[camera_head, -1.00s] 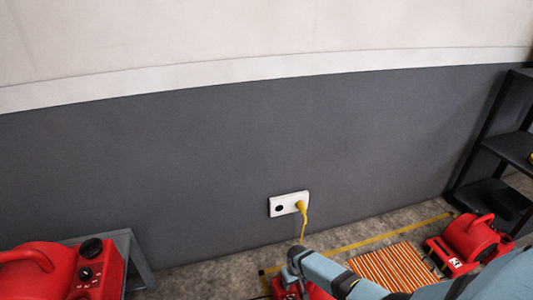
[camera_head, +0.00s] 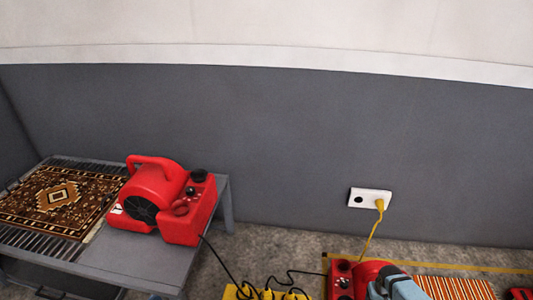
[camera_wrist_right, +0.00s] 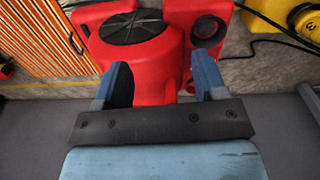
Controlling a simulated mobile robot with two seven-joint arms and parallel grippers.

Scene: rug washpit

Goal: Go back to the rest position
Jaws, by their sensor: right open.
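My right gripper (camera_wrist_right: 162,75) is open in the right wrist view, its two blue fingers apart with nothing held between them. A red blower (camera_wrist_right: 145,45) with a dark round grille lies beyond the fingers; I cannot tell whether they touch it. In the head view, part of my right arm (camera_head: 400,288) shows at the bottom right, in front of a red blower (camera_head: 345,275) on the floor. My left gripper is not in view.
A grey table (camera_head: 130,262) at left carries a red blower (camera_head: 160,195) and a patterned rug (camera_head: 60,200) on a slatted rack. A yellow plug (camera_head: 380,204) sits in the wall outlet (camera_head: 360,197). A yellow power strip (camera_head: 260,293), black cords and an orange-striped rug (camera_head: 455,288) are on the floor.

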